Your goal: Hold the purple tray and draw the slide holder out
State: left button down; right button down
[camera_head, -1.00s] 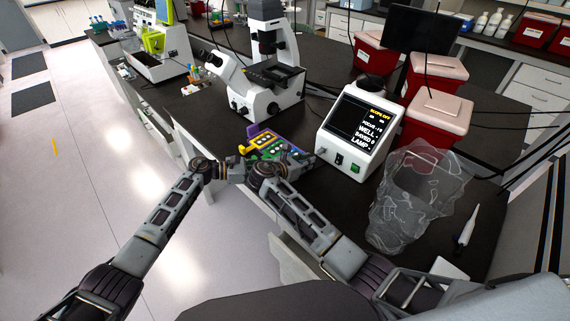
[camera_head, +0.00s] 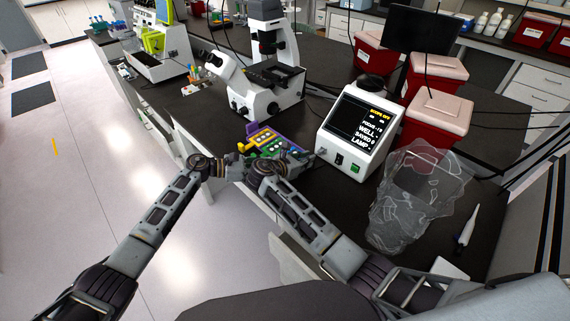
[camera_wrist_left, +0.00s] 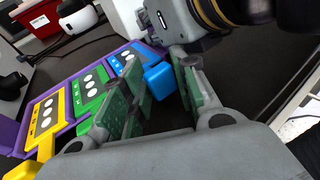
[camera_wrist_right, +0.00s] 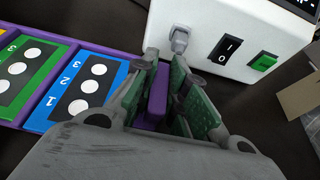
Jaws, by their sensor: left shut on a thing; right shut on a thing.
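The purple tray (camera_head: 252,128) lies on the dark bench in front of the microscope. In the left wrist view it holds yellow (camera_wrist_left: 46,120), green (camera_wrist_left: 90,92) and blue (camera_wrist_left: 122,57) slide holders with white round spots. My left gripper (camera_wrist_left: 160,72) is shut on the blue holder's projecting handle (camera_wrist_left: 160,84), its green pads on either side. My right gripper (camera_wrist_right: 162,80) is shut on a purple upright tab of the tray (camera_wrist_right: 157,98), beside the blue holder. In the head view, both grippers sit close together at the tray's near side and partly hide it.
A white control box (camera_head: 355,135) with a screen stands right of the tray, close to my right gripper. The microscope (camera_head: 265,75) stands behind. A clear crumpled bag (camera_head: 415,195) and a pipette (camera_head: 467,228) lie at the right. Red bins (camera_head: 432,115) stand behind the box.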

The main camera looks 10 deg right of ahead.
pick_arm(q)
jog(key=r, duration=0.1)
jog(key=d+r, duration=0.1)
jog(key=shift+r, duration=0.3)
jog(key=c, duration=1)
grip_release()
jog(key=shift+w, duration=0.1)
jog(key=shift+c, duration=0.2)
jog(key=shift+a, duration=0.15)
jog(key=f+v, duration=0.2)
jog(key=v, duration=0.9)
jog(key=shift+s+a+f, duration=0.15)
jog(key=shift+s+a, duration=0.1)
jog(key=shift+a, duration=0.45)
jog(key=shift+c, duration=0.4)
